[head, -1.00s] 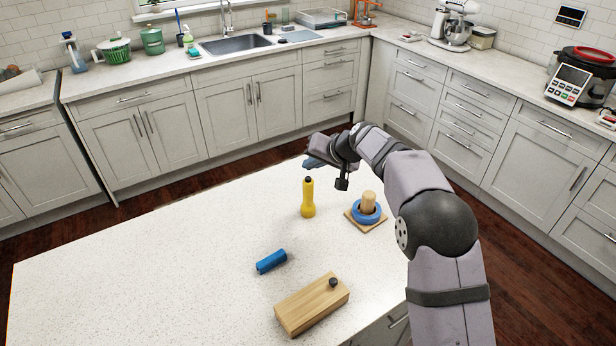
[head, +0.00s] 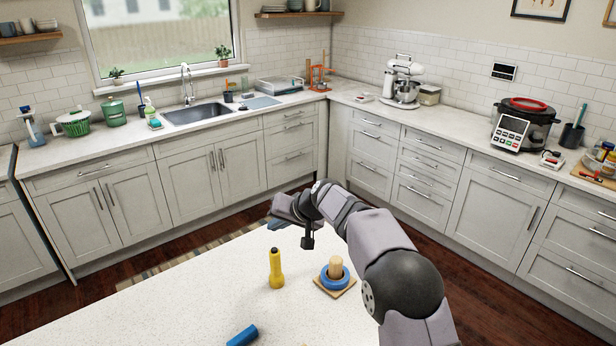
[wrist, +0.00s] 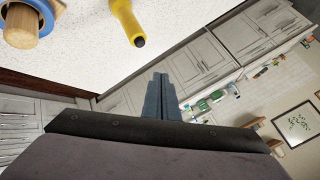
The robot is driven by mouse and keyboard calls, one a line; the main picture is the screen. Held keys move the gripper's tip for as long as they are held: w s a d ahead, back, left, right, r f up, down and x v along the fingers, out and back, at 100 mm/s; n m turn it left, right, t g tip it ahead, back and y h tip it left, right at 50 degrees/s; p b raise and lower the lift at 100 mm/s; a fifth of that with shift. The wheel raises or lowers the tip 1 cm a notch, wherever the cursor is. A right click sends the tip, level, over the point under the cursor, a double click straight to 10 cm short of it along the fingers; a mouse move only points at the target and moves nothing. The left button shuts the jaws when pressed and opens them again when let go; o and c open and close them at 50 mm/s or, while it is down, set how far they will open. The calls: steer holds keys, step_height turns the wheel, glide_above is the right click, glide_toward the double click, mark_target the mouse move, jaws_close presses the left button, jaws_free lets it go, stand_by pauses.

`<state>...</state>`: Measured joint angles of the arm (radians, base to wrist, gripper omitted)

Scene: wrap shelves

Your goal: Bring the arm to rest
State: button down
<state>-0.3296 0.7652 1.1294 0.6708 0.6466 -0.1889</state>
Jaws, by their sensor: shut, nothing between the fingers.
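My gripper (wrist: 160,98) shows in the wrist view with its two fingers together and nothing between them. In the head view my gripper (head: 273,224) is up past the far edge of the white island, behind the yellow flashlight. My arm reaches to it from the lower right. It touches nothing that I can see.
On the island (head: 190,285) a yellow flashlight (head: 276,268) stands upright. Right of it a blue ring (head: 334,279) sits around a wooden peg on a square base. A blue cylinder (head: 242,336) lies at the bottom edge. Counters with a sink (head: 205,112) line the walls.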

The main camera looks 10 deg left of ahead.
steer(key=s+d+f+g+h, duration=0.1)
steer(key=s+d+f+h, duration=0.1)
steer(key=s+d, duration=0.65)
steer(key=s+d+f+g+h, duration=0.1)
steer(key=s+d+f+h, duration=0.15)
steer(key=s+d, duration=0.6)
steer(key=s+d+f+g, duration=0.1)
steer(key=s+d+f, duration=0.1)
steer(key=s+d, duration=0.2)
steer(key=s+d+f+g+h, duration=0.1)
steer(key=s+d, duration=0.4)
steer(key=s, duration=0.6)
steer(key=s+d+f+m+g+h, duration=0.1)
steer(key=s+d+f, duration=0.2)
steer(key=s+d, duration=0.2)
steer(key=s, duration=0.2)
steer(key=shift+s+f+g, duration=0.15)
steer(key=shift+s+g, duration=0.15)
steer(key=shift+h, duration=0.25)
